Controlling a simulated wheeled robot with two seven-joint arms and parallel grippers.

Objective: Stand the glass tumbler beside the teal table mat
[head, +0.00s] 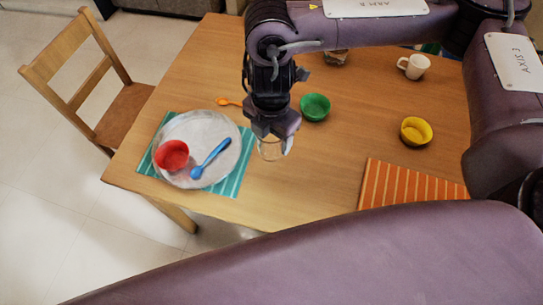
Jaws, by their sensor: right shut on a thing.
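The glass tumbler (269,151) is clear and hangs at the tips of my right gripper (273,137), which is shut on it. The tumbler is over the wooden table, a short way right of the teal table mat (232,180). I cannot tell whether its base touches the tabletop. The teal striped mat lies near the table's left front corner, with a pale round plate (193,177) on it. My left gripper is not in view.
The plate holds a red bowl (171,155) and a blue spoon (211,158). A green bowl (315,107), an orange spoon (230,102), a yellow bowl (416,131), a white mug (414,66) and an orange striped mat (405,185) are on the table. Bare wood lies between the mats.

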